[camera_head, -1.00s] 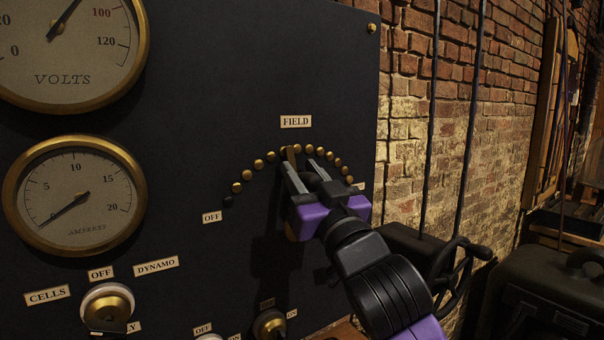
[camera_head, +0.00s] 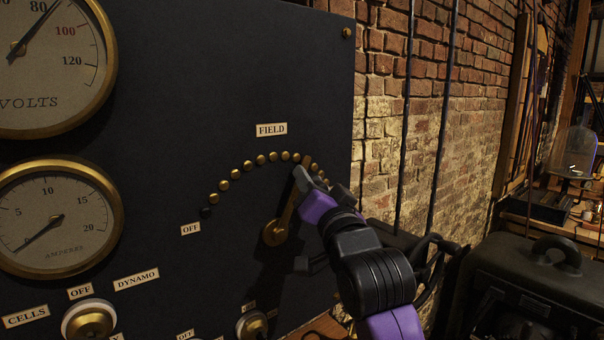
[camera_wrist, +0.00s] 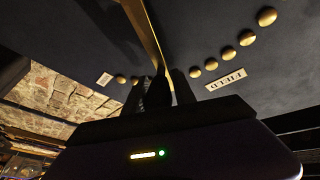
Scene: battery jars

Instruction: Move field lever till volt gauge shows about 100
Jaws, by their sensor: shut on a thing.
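The brass field lever (camera_head: 287,213) pivots low on the dark panel. It leans right of upright, with its tip near the right part of the arc of brass studs. My gripper (camera_head: 308,181) is shut on the lever near its upper end. In the wrist view, the lever (camera_wrist: 145,30) runs into the space between my dark fingers (camera_wrist: 160,88), which hide its end. The volt gauge (camera_head: 42,88) is at upper left and cut by the frame. Its needle points between 80 and 100, around 90.
The ampere gauge (camera_head: 60,252) below has its needle near zero. A FIELD label (camera_head: 271,129) is above the studs and an OFF label (camera_head: 191,229) at their left end. Lower knobs include a selector (camera_head: 90,320). A dark case (camera_head: 540,275) stands right.

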